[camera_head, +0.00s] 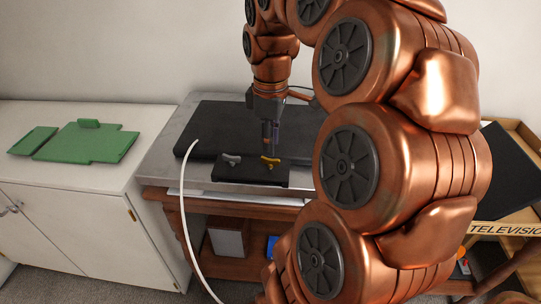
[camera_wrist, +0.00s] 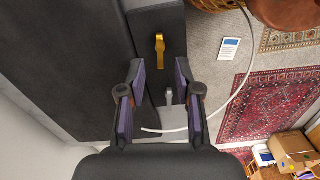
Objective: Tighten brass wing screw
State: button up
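The brass wing screw (camera_head: 270,161) stands on a small black block (camera_head: 240,174) at the front of the worktop. A grey wing screw (camera_head: 231,159) stands to its left on the same block. My gripper (camera_head: 271,143) points down just above the brass screw. In the wrist view my gripper (camera_wrist: 159,72) is open, with purple pads apart and nothing held. The brass wing screw (camera_wrist: 159,50) lies just beyond the fingertips, lined up with the gap. The grey wing screw (camera_wrist: 168,97) shows between the fingers, nearer the right one. I cannot tell how far either screw is turned in.
A larger dark slab (camera_head: 218,125) lies behind the block on the grey worktop (camera_head: 160,165). A white cable (camera_head: 186,215) hangs over the front left. Green pieces (camera_head: 85,143) lie on the white cabinet at left. A box marked TELEVISION (camera_head: 505,229) is at right.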

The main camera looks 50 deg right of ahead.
aim_at(271, 163)
jog(key=shift+f, duration=2.35)
jog(key=shift+c, duration=0.2)
grip_shut()
